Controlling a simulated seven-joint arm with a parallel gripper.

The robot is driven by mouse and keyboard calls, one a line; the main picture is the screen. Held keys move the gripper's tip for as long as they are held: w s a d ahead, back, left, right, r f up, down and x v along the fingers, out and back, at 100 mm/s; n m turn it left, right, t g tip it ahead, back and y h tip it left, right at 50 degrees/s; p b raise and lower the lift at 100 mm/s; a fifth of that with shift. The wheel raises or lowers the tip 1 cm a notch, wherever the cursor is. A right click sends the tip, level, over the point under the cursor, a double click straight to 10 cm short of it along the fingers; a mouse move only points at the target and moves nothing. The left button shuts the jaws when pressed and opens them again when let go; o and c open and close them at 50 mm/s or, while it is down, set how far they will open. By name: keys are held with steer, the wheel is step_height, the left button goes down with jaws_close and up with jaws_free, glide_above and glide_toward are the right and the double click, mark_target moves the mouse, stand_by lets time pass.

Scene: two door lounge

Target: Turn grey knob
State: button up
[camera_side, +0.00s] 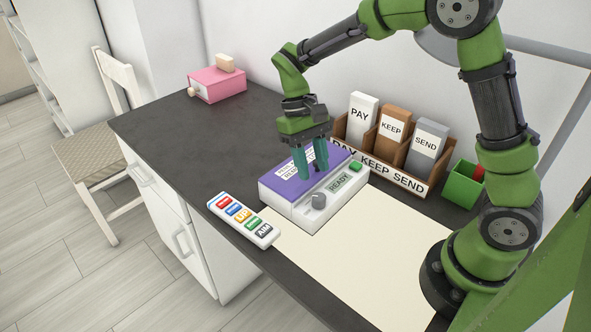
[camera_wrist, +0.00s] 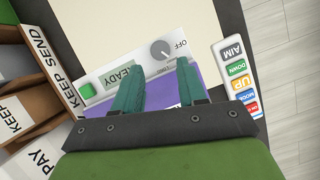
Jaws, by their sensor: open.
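The grey knob (camera_side: 319,200) sits on the front panel of a white box (camera_side: 283,204) with a purple top (camera_side: 290,185). In the wrist view the knob (camera_wrist: 160,50) is round, with a pale mark line and the words OFF and ONE beside it. A display reading READY (camera_side: 339,183) and a green button (camera_side: 356,166) are on the same panel. My gripper (camera_side: 312,173) is open and empty, pointing down over the purple top, behind the knob. In the wrist view its fingertips (camera_wrist: 158,70) are near the knob but apart from it.
A labelled remote (camera_side: 243,220) lies left of the box near the desk edge. A brown sorter (camera_side: 415,183) labelled PAY, KEEP, SEND stands behind right, and a green container (camera_side: 462,185) at right. A pink box (camera_side: 217,84) is far left. A cream mat (camera_side: 360,245) is clear in front.

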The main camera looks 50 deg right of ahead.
steer(key=v, duration=1)
steer(key=shift+w+r, duration=0.15)
steer(key=shift+r, duration=0.05)
steer(key=s+d+r+m+t+y, duration=0.1)
steer(key=s+r+t, duration=0.1)
steer(key=s+t, duration=0.9)
steer(key=s, duration=0.4)
steer(key=shift+s+r, duration=0.2)
steer(key=shift+r, duration=0.2)
